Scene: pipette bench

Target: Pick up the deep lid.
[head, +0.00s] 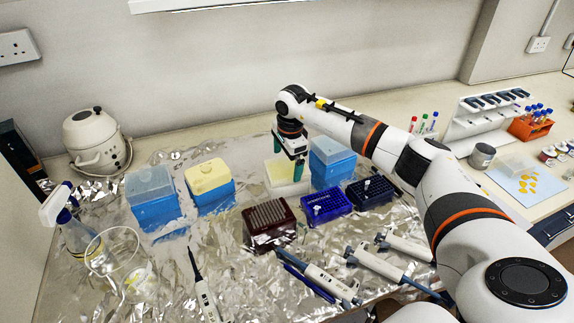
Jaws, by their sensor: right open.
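A pale, cream-white box-shaped piece (284,187), which looks like the deep lid, sits on the foil-covered bench in the middle of the head view. My right gripper (288,161) points down at it, with its dark green fingers apart, one near its back left and one over its right side. The gripper hides part of the piece, and I cannot tell whether the fingers touch it. Blue tip boxes stand nearby: one with a clear bluish lid (149,182), one with a yellow lid (207,176), and one with a bluish top (332,151) just right of the gripper. My left gripper is out of view.
A dark red rack (269,222), a blue rack (327,205) and a navy rack (370,191) stand in front. Several pipettes lie nearer the front edge. A glass beaker (120,262) and a spray bottle (77,238) stand at left. Bare foil shows between the boxes and pipettes.

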